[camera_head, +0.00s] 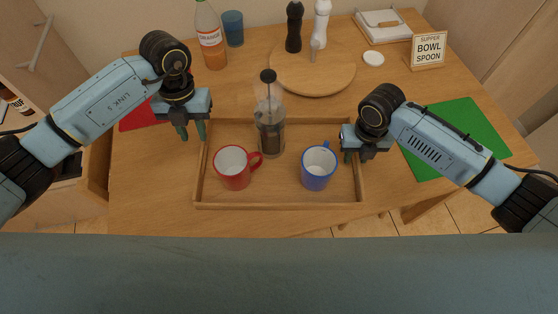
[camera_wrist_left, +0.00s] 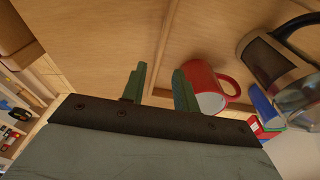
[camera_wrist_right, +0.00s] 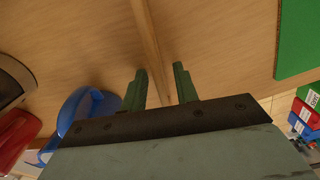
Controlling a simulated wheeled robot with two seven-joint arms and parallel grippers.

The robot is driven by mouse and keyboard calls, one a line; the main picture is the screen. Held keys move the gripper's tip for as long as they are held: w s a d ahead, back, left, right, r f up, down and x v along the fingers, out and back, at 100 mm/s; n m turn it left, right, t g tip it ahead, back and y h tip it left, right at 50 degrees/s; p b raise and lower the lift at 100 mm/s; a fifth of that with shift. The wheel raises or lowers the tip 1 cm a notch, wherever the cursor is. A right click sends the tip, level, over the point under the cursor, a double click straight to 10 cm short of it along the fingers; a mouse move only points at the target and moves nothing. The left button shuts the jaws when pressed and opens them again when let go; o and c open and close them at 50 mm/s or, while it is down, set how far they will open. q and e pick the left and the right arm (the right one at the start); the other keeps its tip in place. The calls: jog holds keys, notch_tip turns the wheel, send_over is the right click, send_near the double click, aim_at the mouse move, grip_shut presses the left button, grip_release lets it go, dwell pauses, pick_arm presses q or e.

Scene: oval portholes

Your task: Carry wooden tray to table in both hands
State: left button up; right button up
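The wooden tray (camera_head: 280,206) lies on the table near its front edge. It holds a red mug (camera_head: 233,170), a blue mug (camera_head: 318,170) and a French press (camera_head: 270,130). My left gripper (camera_head: 192,131) is open at the tray's left side; the left wrist view shows the tray wall (camera_wrist_left: 166,48) running between its parted fingers (camera_wrist_left: 158,88). My right gripper (camera_head: 356,156) is open at the right side; the right wrist view shows the tray wall (camera_wrist_right: 148,38) between its parted fingers (camera_wrist_right: 160,88). Neither gripper visibly clamps the wall.
Behind the tray, a round board (camera_head: 310,85) bears pepper and salt mills. An orange bottle (camera_head: 210,40) and a blue cup (camera_head: 233,28) stand back left. A red mat (camera_head: 140,118) lies left, a green mat (camera_head: 455,130) right. A sign (camera_head: 428,48) stands back right.

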jog(key=shift+r, duration=0.3)
pick_arm(q)
jog(key=r, duration=0.3)
jog(key=shift+w, duration=0.2)
pick_arm(e)
notch_tip(320, 180, up, 11)
jog(key=shift+r, duration=0.2)
